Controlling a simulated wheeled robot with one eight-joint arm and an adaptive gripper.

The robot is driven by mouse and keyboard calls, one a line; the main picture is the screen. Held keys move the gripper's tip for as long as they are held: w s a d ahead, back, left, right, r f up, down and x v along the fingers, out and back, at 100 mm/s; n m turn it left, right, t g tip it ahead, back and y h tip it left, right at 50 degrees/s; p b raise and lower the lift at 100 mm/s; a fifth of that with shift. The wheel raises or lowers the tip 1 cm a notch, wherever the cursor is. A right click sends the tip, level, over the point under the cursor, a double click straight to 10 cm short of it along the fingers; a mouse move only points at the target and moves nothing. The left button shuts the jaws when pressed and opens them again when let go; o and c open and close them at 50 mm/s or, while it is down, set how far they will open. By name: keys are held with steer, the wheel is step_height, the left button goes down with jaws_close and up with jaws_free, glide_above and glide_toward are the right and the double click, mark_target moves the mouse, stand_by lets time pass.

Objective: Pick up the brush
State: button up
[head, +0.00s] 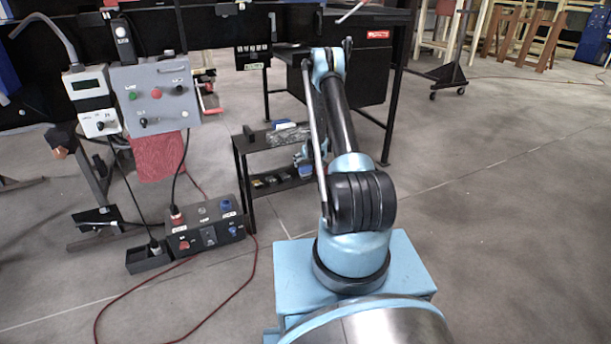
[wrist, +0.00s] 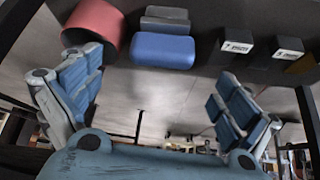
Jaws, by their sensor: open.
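My gripper (wrist: 165,105) is open and empty, with its blue padded fingers spread left and right in the wrist view. Beyond the fingertips, at the top of that view, a blue block with a grey part (wrist: 163,48) sits at a dark surface. It may be the brush, but I cannot tell for sure. It is apart from the fingers. In the head view my gripper (head: 304,157) shows partly behind my arm, beside a small black table.
A red rounded object (wrist: 93,24) is near the left finger. Two dark labelled blocks (wrist: 237,46) are at the right. The black table (head: 258,143) has a lower shelf with several small items. A control box (head: 207,228) and red cable lie left.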

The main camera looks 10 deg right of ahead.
mark_target(306, 165)
steer(key=shift+x, duration=2.85)
steer(key=c, duration=1.2)
